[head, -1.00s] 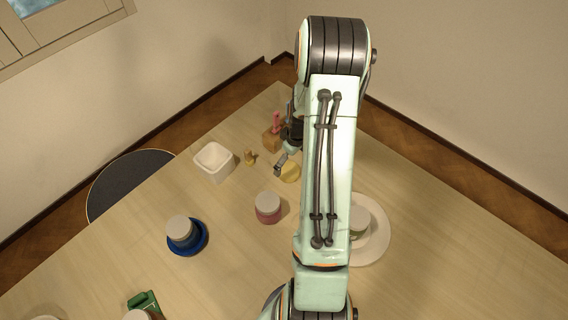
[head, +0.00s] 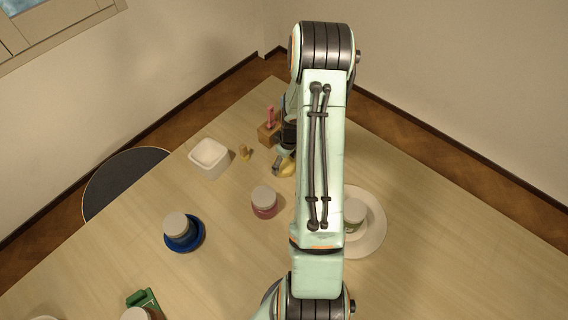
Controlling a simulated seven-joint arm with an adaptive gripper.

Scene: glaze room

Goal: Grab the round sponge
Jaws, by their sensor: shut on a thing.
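The round sponge (head: 288,169) is the small yellow thing in the upper middle of the table, partly covered by my gripper and arm. My gripper (head: 282,168) is shut on it. One grey finger shows at the sponge's left side; the other finger is hidden. I cannot tell whether the sponge touches the table or is just above it.
Near the sponge stand a wooden block (head: 267,135) with a pink thing in it, a small tan piece (head: 244,152) and a white square bowl (head: 209,160). A pink jar (head: 264,204) stands in front. A white plate (head: 374,222) with a jar is at right; a blue dish (head: 185,242) is at left.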

